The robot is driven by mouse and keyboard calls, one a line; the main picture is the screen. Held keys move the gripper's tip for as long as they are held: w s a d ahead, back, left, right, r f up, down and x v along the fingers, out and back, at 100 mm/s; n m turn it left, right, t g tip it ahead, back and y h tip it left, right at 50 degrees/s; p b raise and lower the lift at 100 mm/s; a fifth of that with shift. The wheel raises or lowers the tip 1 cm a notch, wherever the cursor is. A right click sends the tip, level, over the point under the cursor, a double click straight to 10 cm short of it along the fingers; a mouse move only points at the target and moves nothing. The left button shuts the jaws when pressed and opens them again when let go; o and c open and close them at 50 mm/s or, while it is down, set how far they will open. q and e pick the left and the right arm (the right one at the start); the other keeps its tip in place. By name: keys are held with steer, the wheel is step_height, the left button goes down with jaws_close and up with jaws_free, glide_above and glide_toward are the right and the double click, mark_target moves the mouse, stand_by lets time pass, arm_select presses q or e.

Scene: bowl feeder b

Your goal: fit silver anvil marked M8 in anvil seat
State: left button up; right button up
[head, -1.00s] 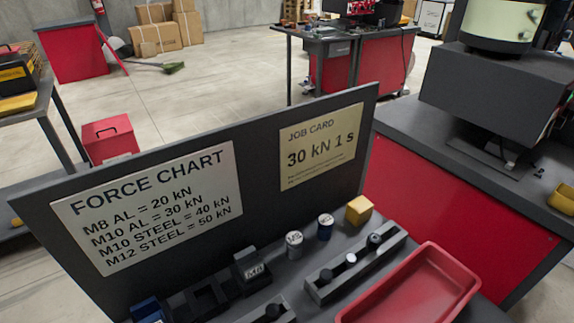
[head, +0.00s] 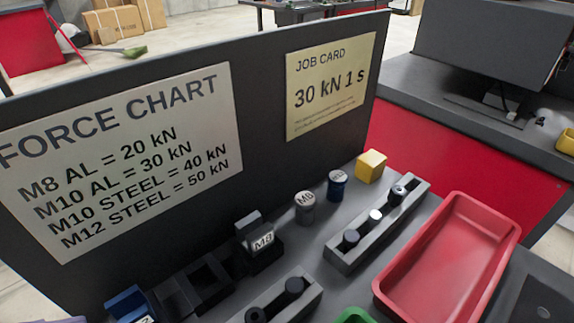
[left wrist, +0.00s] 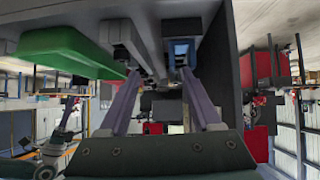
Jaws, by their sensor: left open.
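In the head view, a grey-silver cylinder (head: 305,210) stands upright on the bench, its top lettering blurred. Left of it, a dark block (head: 250,228) has a pale face marked M8 (head: 263,240) and sits at the end of a dark frame-like holder (head: 190,288). I cannot tell which part is the anvil seat. A blue block (head: 128,303) with a partly cut-off label is at the lower left. It seems to show in the left wrist view (left wrist: 181,50), beyond my left gripper (left wrist: 160,75), whose purple fingers are open and empty.
A red tray (head: 445,258) is at the right, a green tray (head: 355,315) at the front. The upright chart panel (head: 262,120) blocks the back.

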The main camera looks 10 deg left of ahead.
arm_select(q)
steer(key=w+a, duration=0.2)
steer(key=a, duration=0.1)
glide_toward(246, 226)
step_height(246, 226, down, 2)
steer(key=w+d, duration=0.2)
steer(key=d, duration=0.1)
steer(key=shift+t, duration=0.4)
steer(key=b+x, duration=0.1)
steer(key=x, duration=0.4)
steer(key=shift+f+b, duration=0.2)
steer(key=shift+b, duration=0.1)
steer(key=shift+c, duration=0.2)
jaws_close()
steer(key=shift+r, duration=0.1)
